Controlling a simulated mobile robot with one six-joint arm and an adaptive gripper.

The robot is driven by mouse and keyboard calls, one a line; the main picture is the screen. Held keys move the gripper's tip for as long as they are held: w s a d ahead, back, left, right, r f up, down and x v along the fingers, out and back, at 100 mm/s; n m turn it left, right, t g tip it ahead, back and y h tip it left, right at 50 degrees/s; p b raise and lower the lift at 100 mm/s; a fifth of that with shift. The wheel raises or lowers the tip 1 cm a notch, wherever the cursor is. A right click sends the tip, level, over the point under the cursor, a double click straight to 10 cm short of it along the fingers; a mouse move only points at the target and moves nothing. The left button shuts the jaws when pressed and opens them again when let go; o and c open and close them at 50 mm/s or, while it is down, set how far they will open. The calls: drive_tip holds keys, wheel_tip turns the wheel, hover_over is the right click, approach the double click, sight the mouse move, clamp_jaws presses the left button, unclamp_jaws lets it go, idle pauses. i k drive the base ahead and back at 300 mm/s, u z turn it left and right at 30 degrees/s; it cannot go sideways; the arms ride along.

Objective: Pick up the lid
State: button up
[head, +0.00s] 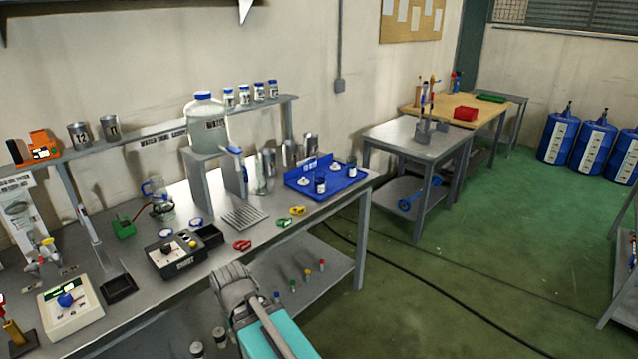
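Two small round blue-and-white pieces that look like lids lie on the grey workbench (215,205). One lid (167,233) is left of the black open box, and the other lid (196,223) is just behind that box. I cannot tell which one the task means. My gripper (232,276) is at the bottom centre, in front of the bench edge and apart from the lids. Its fingers cannot be made out.
A glass flask (158,197) and a large water bottle (206,120) stand behind. The green floor right of the bench is mostly open, with a cable across it.

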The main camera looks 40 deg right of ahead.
sight(303, 181)
drive_tip(key=z, duration=1.05)
drive_tip(key=i, duration=1.7)
drive_tip(key=u, duration=0.25)
